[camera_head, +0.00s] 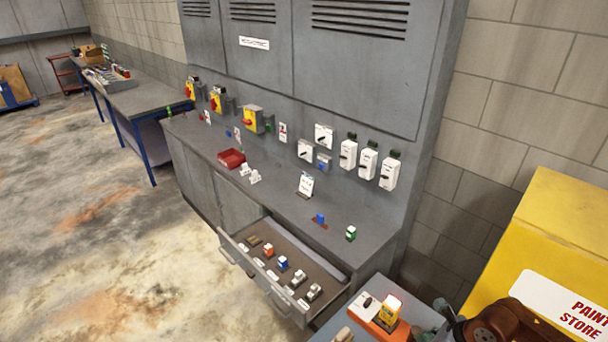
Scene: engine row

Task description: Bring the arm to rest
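On the bench top are a red tray (231,158), a small white sign (306,185), a blue piece (320,218) and a green and white piece (351,233).
Several switches, such as a yellow box (252,119), line the back panel. A low surface at bottom right holds an orange item with a yellow device (389,310). A yellow paint store cabinet (555,240) stands at right. Open floor (90,230) lies at left.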

